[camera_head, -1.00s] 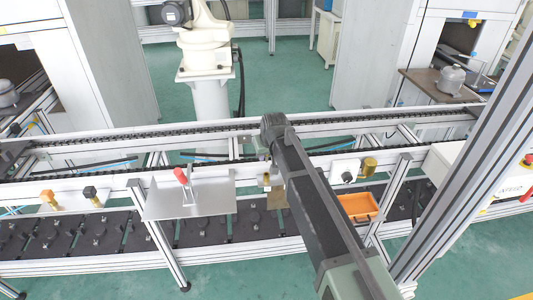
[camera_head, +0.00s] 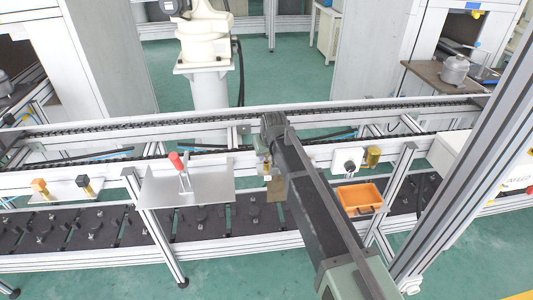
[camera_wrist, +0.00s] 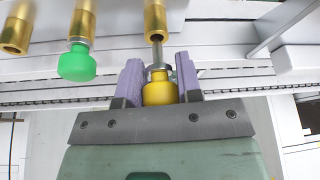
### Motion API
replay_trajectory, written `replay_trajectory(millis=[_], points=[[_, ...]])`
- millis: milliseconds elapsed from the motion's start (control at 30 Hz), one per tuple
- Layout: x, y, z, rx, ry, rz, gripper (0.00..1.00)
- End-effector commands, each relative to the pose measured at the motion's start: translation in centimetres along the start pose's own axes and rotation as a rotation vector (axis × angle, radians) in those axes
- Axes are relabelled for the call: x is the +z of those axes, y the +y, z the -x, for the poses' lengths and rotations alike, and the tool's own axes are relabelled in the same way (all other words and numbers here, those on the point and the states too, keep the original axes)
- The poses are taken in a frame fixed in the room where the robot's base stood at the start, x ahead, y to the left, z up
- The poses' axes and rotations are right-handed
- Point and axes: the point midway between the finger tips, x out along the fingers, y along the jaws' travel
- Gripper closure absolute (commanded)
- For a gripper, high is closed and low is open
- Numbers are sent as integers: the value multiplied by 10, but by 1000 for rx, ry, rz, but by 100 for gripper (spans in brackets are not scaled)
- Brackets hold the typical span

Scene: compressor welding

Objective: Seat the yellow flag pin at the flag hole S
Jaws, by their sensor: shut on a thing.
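My gripper (camera_wrist: 158,85) has two purple fingers, shut on the yellow flag pin (camera_wrist: 158,92) by its yellow head. The pin's steel shaft points up in the wrist view toward the right-hand brass tube (camera_wrist: 154,18). The shaft's end meets the tube's mouth in the picture; I cannot tell how far it is inside. A green-headed pin (camera_wrist: 77,62) sits at the middle brass tube (camera_wrist: 83,18). The left brass tube (camera_wrist: 16,33) shows no pin. No label marks which one is S. In the head view my arm hides the gripper and the pin.
A metal plate with a red-handled clamp (camera_head: 178,165) stands left of my arm. An orange bin (camera_head: 360,198) and a brass cylinder (camera_head: 373,156) are to the right. Black and orange blocks (camera_head: 83,181) sit farther left. A conveyor rail (camera_head: 150,122) runs behind.

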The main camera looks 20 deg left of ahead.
Motion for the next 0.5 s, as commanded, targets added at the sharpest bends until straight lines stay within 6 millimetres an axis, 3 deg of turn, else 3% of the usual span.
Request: replay_trajectory(millis=[500], points=[[7,0,-16,0,0,0,100]])
